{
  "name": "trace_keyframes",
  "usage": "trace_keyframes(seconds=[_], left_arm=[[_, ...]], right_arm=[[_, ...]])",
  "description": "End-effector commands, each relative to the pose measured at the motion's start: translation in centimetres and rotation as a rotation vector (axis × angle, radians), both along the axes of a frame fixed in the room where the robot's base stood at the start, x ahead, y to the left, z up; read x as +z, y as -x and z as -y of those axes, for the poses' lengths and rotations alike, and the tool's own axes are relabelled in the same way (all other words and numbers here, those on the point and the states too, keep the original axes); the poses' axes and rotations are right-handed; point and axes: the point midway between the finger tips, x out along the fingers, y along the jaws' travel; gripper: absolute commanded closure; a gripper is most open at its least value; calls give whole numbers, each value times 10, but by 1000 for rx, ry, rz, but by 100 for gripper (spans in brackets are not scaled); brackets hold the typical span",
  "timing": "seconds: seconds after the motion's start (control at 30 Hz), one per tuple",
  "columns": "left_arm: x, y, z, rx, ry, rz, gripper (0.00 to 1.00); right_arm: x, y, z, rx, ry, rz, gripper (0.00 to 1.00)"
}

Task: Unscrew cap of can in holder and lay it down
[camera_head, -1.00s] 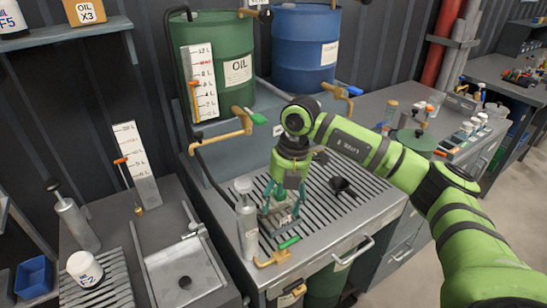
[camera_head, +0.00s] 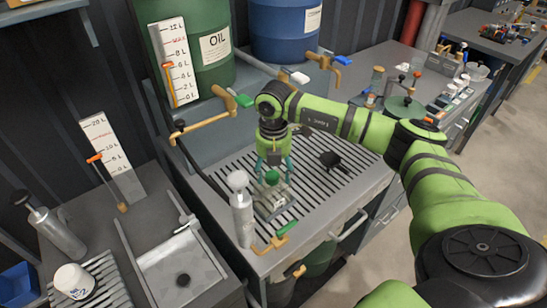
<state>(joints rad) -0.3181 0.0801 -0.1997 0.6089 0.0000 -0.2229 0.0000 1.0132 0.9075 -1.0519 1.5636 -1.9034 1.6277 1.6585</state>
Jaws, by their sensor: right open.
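My right gripper (camera_head: 273,163) points straight down over the slatted metal grate (camera_head: 222,178), with its fingers spread. A round green cap (camera_head: 272,179) shows just below and between the fingertips. It sits at the top of a pale, see-through can (camera_head: 273,198) standing in a small holder at the grate's front; I cannot tell whether the fingers touch the cap. A grey bottle with a white top (camera_head: 241,212) stands upright just left of the can. My left gripper is not in view.
A black funnel (camera_head: 331,160) lies on the grate to the right. A brass tap with a green handle (camera_head: 276,237) is at the front edge. Green (camera_head: 190,50) and blue (camera_head: 288,30) barrels stand behind. The right part of the grate is free.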

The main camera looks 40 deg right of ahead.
Motion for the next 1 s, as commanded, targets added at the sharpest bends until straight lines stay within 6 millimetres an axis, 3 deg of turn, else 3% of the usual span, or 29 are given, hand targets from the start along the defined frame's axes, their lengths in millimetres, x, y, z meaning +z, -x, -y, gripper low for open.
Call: trace_keyframes(seconds=[0.3, 0.33, 0.47, 0.6, 0.63, 0.7, 0.87, 1.0], left_arm=[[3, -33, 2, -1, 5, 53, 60], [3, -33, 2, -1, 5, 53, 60], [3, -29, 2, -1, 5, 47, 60], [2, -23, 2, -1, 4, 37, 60], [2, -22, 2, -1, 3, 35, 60], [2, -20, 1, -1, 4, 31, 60], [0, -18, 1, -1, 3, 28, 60], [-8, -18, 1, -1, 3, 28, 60]], right_arm=[[-4, 0, 0, 1, 1, 0, 34], [-4, 0, 0, 1, 1, 0, 42], [-4, 0, 0, 1, 0, 0, 92], [-4, 0, 0, 0, 1, 0, 93], [-4, 0, 0, 0, 1, 0, 71], [-4, 0, 0, 0, 1, 0, 92], [-5, 0, 0, 22, 1, 0, 92], [-7, 0, 0, 167, 0, 1, 92]])
